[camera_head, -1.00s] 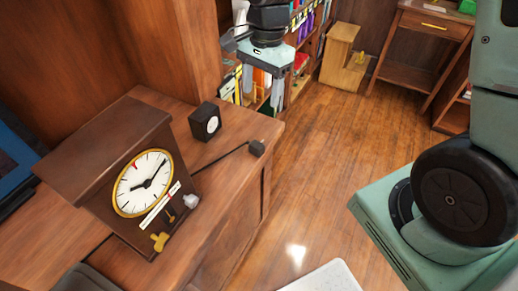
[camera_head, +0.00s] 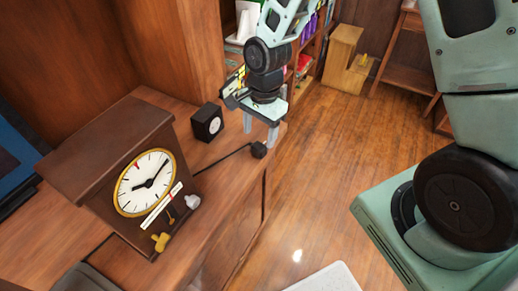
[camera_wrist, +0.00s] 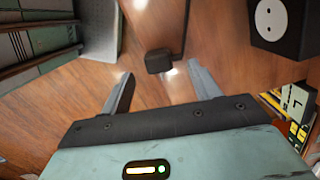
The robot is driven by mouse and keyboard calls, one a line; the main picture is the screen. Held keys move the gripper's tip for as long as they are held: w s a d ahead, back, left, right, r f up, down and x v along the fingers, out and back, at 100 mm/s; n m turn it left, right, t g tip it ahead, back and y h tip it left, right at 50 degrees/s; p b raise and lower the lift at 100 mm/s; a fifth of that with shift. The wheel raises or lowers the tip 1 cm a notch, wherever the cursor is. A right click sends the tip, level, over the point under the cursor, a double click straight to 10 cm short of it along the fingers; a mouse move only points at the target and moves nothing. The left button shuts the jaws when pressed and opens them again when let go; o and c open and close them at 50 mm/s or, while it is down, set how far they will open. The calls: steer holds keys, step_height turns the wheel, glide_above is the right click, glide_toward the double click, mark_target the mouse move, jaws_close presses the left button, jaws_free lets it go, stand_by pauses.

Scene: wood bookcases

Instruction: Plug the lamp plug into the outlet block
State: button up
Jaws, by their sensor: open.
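The black lamp plug (camera_head: 259,150) lies on the wooden desk near its right edge, with its dark cord running left toward the clock. In the wrist view the plug (camera_wrist: 159,61) shows just beyond the fingertips, between their lines, with the cord leading up. The outlet block (camera_head: 207,122) is a black cube with a round white face, standing farther back on the desk. Its two-hole face also shows at the top right of the wrist view (camera_wrist: 271,17). My gripper (camera_head: 259,131) is open and empty, fingers pointing down above the plug. Any prongs cannot be made out.
A brown clock (camera_head: 145,182) with a yellow-rimmed dial stands at the desk's left, with a yellow key (camera_head: 161,242) at its front. A tall wooden bookcase side (camera_head: 190,50) rises behind the outlet block. Open floor (camera_head: 330,170) lies right of the desk.

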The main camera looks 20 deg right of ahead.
mark_target(259, 146)
steer(key=shift+s+a+f, duration=0.1)
steer(key=shift+s+f, duration=0.05)
steer(key=shift+f, duration=1.15)
steer(key=shift+s+a+f, duration=0.1)
steer(key=shift+f, duration=1.2)
steer(key=c, duration=1.1)
step_height(259, 146, up, 10)
steer(key=shift+r, duration=0.1)
